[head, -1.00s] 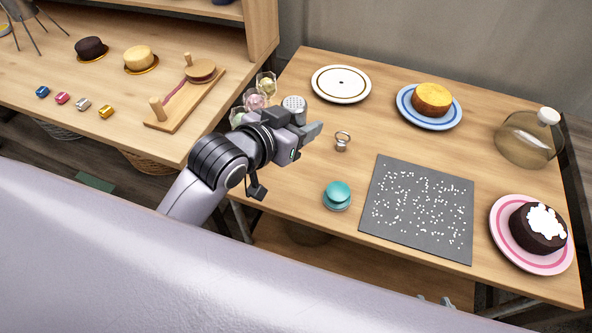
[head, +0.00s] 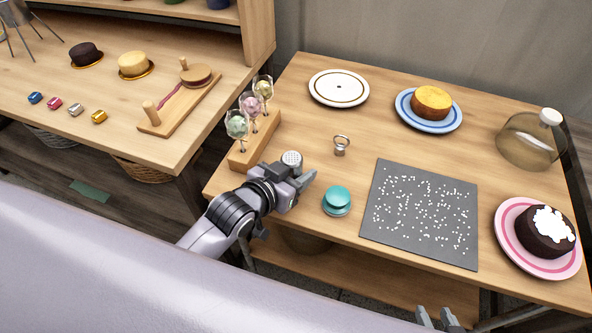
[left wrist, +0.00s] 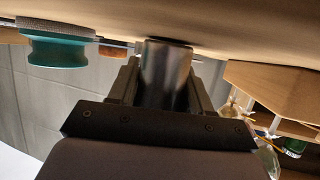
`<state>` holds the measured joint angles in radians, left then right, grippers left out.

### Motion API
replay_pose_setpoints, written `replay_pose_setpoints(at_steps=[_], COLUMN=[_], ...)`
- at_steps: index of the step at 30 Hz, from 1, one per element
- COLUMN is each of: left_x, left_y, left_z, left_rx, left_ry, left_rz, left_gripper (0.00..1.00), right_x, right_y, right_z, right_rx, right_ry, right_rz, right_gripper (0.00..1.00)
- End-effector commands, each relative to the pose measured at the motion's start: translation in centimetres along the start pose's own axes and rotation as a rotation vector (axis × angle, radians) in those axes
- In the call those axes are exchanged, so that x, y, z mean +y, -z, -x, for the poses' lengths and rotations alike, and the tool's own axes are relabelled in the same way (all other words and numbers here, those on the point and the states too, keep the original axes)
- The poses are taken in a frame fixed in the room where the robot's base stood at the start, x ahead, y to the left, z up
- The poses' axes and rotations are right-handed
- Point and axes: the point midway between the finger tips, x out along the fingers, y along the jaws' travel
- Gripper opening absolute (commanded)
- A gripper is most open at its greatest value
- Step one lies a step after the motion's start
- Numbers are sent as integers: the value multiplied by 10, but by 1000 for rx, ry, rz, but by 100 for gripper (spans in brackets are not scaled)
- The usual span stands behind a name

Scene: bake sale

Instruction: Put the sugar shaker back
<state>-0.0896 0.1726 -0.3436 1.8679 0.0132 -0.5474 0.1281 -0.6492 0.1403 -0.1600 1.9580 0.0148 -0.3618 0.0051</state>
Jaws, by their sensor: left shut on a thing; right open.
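The sugar shaker (head: 291,159), metallic with a perforated top, is held upright in my left gripper (head: 298,178) near the front left of the right-hand table. In the left wrist view its shiny body (left wrist: 165,75) sits between the two fingers (left wrist: 163,88), its end close to the tabletop; I cannot tell whether it touches.
A teal round stamp (head: 337,199) stands just right of the left gripper, with a small metal ring-topped item (head: 341,145) behind. A wooden holder (head: 244,156) with several wrapped pops is at left. A dotted grey mat (head: 421,212) lies right. Plates (head: 339,88) stand further back.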

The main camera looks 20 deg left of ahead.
Motion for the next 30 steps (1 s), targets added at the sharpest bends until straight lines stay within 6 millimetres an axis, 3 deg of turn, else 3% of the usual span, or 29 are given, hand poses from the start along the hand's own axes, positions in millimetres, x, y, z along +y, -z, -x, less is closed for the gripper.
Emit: replay_pose_setpoints(at_steps=[6, 7, 9, 20, 30], left_x=[0, 0, 0, 0, 0], left_y=[-3, -3, -3, 2, 0], left_z=[-1, -1, -1, 1, 51], left_rx=[0, -1, -1, 1, -3], left_ry=[0, 0, 0, 0, 0], left_rz=[1, 0, 0, 0, 0], left_gripper=[16, 59, 74, 74, 74], right_x=[0, -1, -1, -1, 0], right_y=[1, 1, 1, 2, 2], right_z=[0, 0, 0, 1, 3], right_rx=[3, 3, 3, 1, -6], right_ry=[1, 1, 2, 2, 1], right_rz=[0, 0, 0, 1, 5], right_gripper=[43, 43, 43, 43, 43])
